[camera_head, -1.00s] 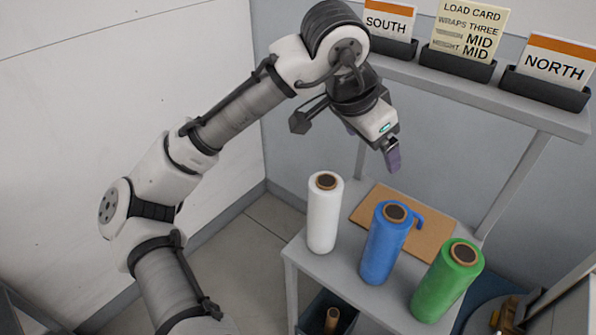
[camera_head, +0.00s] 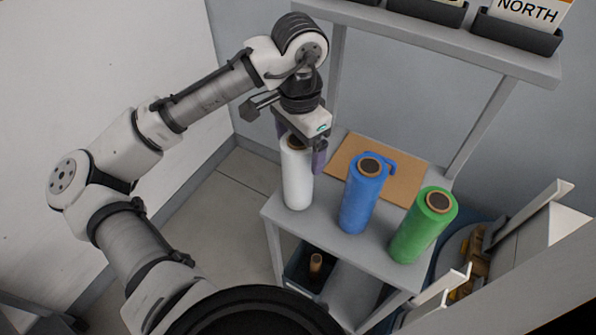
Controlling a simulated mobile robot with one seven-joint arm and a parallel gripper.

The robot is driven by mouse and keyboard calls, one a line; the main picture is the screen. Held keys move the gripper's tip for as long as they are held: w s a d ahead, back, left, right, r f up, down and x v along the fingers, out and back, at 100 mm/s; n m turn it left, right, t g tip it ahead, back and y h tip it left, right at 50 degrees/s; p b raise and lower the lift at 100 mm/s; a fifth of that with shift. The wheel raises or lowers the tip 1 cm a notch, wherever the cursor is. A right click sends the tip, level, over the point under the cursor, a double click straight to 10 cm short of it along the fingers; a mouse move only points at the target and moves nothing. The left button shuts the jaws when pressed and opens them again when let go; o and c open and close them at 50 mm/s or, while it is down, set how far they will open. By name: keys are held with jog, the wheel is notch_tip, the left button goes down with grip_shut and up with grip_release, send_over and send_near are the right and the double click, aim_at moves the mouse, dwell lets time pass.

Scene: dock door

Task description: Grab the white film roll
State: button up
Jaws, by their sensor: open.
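The white film roll (camera_head: 297,182) stands upright at the left end of the small grey table (camera_head: 330,224). My gripper (camera_head: 299,146) points down over it, with its fingers on either side of the roll's top. The right finger shows clearly beside the roll; the left finger shows only in part behind it. The fingers are open, and I cannot tell whether either touches the roll. A blue film roll (camera_head: 360,200) and a green film roll (camera_head: 422,228) stand upright to the right.
A brown cardboard sheet (camera_head: 405,186) lies behind the rolls, with a blue item on it. A dark bin (camera_head: 300,270) with a cardboard core is under the table. A grey shelf (camera_head: 440,45) with card holders runs above. Machinery (camera_head: 475,250) stands at the right.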

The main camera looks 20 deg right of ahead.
aim_at(298, 175)
notch_tip(298, 175, down, 5)
jog(key=shift+w+a+r+p, duration=0.1)
jog(key=shift+w+p, duration=0.05)
jog(key=shift+p, duration=0.45)
jog(key=c, duration=1.5)
jog(key=shift+o, duration=0.2)
jog(key=shift+r, duration=0.1)
